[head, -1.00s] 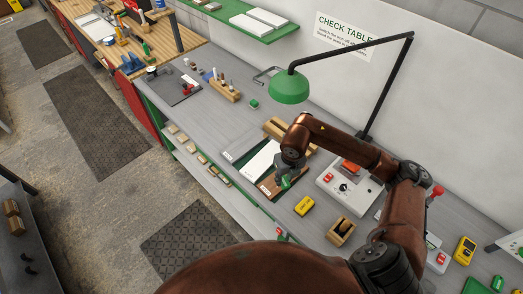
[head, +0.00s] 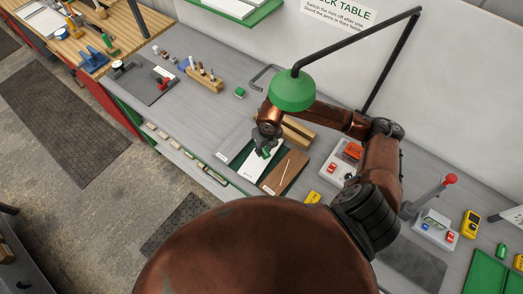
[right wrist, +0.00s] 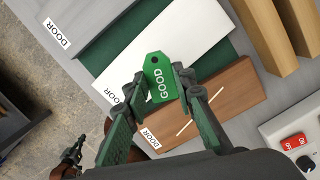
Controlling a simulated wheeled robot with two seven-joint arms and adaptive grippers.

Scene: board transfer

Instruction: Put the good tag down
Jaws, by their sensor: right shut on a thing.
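The green tag (right wrist: 157,66), marked GOOD with a hole at one end, is held between the fingertips of my right gripper (right wrist: 160,84), which is shut on it. In the head view the right gripper (head: 265,146) is over the white board (head: 262,161), with a bit of green showing at its fingers. The wrist view shows the tag over the white board (right wrist: 190,40), close to the brown board (right wrist: 215,105). I cannot tell whether the tag touches the board. What seems to be my left gripper (right wrist: 73,154) shows small and dark in the wrist view; its jaws are unclear.
A thin pale stick (right wrist: 185,127) lies on the brown board. A wooden holder (head: 298,133) stands behind the boards. The lamp's green shade (head: 292,92) hangs close to my arm. A switch box (head: 345,160) stands at right.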

